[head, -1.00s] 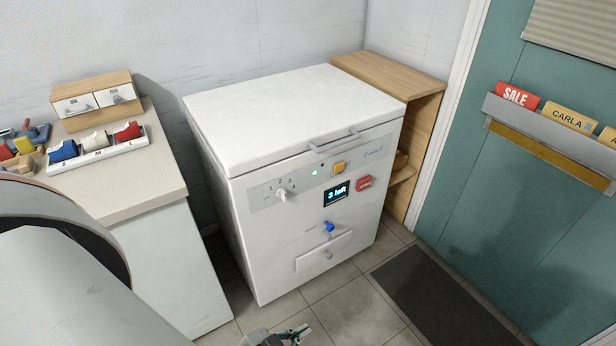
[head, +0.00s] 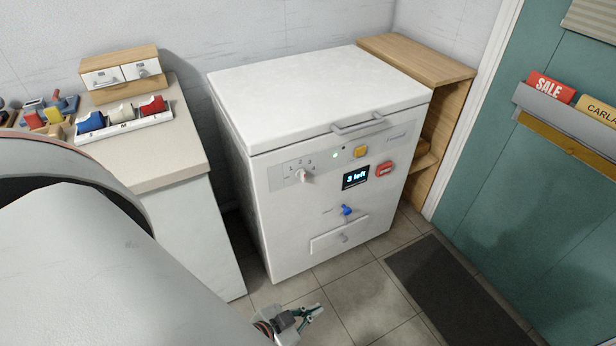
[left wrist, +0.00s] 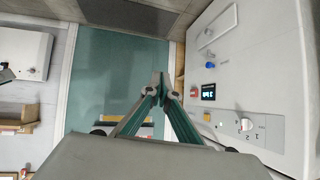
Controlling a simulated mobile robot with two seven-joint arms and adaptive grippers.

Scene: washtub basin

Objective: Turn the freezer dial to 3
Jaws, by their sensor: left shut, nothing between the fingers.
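The white chest freezer (head: 320,90) stands in the middle of the head view with its lid down. Its white dial (head: 303,176) sits at the left of the front panel, with small numbers around its top; I cannot tell exactly which one it points to. The dial also shows in the left wrist view (left wrist: 246,124). My left gripper (head: 318,308) is shut and empty, low in front of the freezer and apart from it. In the left wrist view its fingertips (left wrist: 164,78) meet, with the freezer front to their right. My right gripper is out of view.
A counter (head: 165,175) stands left, a wooden shelf (head: 440,70) right. Floor before the freezer is clear.

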